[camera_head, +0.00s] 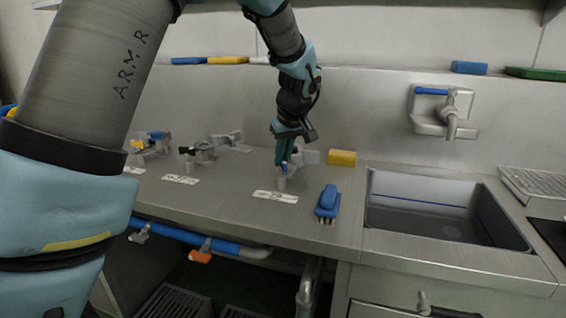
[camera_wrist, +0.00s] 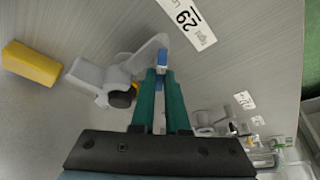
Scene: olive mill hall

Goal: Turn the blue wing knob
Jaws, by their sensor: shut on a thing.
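The blue wing knob (camera_wrist: 162,58) shows as a small blue piece between the green fingertips of my gripper (camera_wrist: 162,72) in the wrist view. It belongs to a grey fitting (camera_wrist: 97,80) on the steel counter, with a rounded grey body and a dark round part beside the fingers. In the head view my gripper (camera_head: 284,160) points down and is shut at the fitting (camera_head: 306,157), behind a white label. The fingers hide most of the knob, so its angle is hard to tell.
A yellow block (camera_head: 342,158) lies right of the fitting, and a blue brush (camera_head: 327,203) in front of it. A sink (camera_head: 440,190) is further right. Other fittings (camera_head: 212,147) stand to the left. A blue pipe (camera_head: 185,235) runs below the counter edge.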

